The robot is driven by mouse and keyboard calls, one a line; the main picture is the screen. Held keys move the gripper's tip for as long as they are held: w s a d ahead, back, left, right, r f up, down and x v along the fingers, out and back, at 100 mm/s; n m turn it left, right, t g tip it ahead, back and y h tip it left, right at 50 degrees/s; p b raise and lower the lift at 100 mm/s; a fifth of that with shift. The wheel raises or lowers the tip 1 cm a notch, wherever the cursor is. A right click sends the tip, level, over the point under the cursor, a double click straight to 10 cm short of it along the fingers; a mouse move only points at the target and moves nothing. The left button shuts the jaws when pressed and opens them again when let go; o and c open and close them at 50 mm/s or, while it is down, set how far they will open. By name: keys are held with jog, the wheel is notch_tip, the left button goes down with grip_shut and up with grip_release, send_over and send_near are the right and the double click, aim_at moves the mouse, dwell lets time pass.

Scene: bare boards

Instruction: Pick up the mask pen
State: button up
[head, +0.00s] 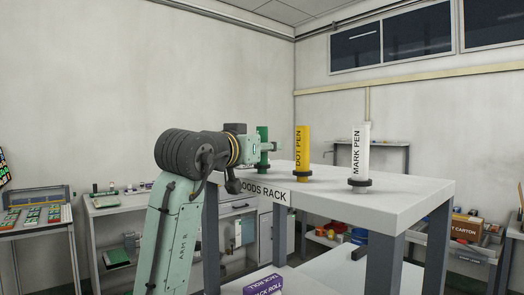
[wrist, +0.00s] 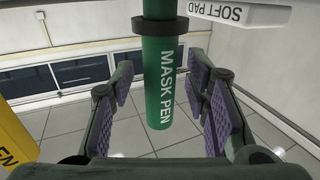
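The mask pen (wrist: 160,80) is a green cylinder with white lettering and a dark ring. In the head view the mask pen (head: 263,135) stands upright at the far left of the white-topped goods rack (head: 400,197), partly hidden by my gripper (head: 268,146). In the wrist view my gripper (wrist: 161,78) is open, with purple-padded fingers on either side of the pen. Gaps show between the pads and the pen, and nothing is held.
A yellow dot pen (head: 302,150) and a white mark pen (head: 359,153) stand to the right on the same rack. The dot pen also shows at the left of the wrist view (wrist: 15,140). A white soft pad box (wrist: 240,12) shows at its upper right.

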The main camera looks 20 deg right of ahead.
grip_shut()
dwell(0.3)
jog(key=shift+r, duration=0.1)
